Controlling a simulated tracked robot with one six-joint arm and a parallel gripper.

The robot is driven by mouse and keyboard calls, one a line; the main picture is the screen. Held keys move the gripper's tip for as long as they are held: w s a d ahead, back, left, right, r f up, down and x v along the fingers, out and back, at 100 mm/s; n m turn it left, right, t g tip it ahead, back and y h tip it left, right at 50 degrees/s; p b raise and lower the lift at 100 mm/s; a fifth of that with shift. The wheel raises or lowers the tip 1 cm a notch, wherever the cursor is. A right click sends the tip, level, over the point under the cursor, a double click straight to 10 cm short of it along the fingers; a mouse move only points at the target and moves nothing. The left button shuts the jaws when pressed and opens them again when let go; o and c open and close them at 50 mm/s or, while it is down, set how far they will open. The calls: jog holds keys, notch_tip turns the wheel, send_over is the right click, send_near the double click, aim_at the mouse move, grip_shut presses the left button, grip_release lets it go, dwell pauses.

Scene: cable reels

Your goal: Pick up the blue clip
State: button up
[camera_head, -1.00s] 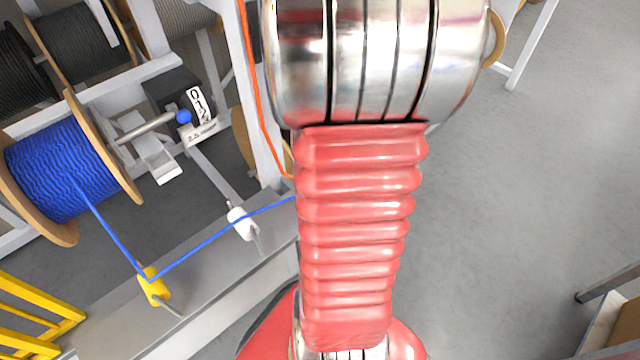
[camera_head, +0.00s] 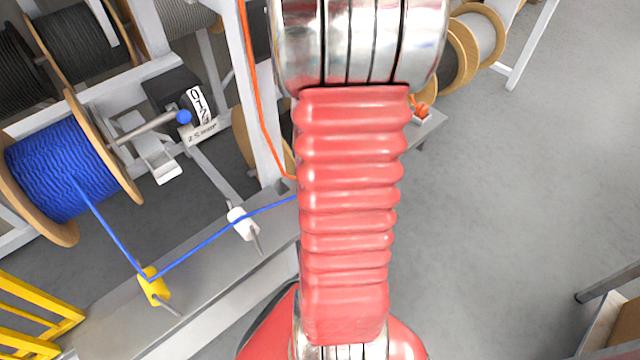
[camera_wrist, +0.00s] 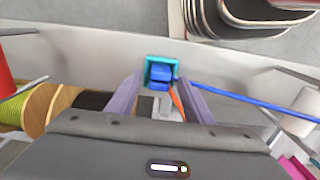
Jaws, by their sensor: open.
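In the wrist view the blue clip (camera_wrist: 161,71) sits in a square teal holder (camera_wrist: 149,60) on a pale bench surface. A blue cable (camera_wrist: 245,98) runs from beside the clip toward the right. My gripper (camera_wrist: 159,86) is open, with its two grey-purple fingers pointing at the clip, one on each side in the picture. The fingers do not appear to touch it, and the gap in depth is hard to judge. In the head view my arm hides the clip and gripper; the blue cable (camera_head: 200,243) passes behind my arm.
The blue cable reel (camera_head: 62,168) stands at left in the head view. The cable passes a yellow roller (camera_head: 154,286) and a white roller (camera_head: 242,223) on the bench (camera_head: 120,322). An orange cable (camera_head: 258,110) hangs beside a white post. Open floor (camera_head: 530,190) lies at right.

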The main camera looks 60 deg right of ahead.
jog(key=shift+c, duration=0.5)
jog(key=c, duration=1)
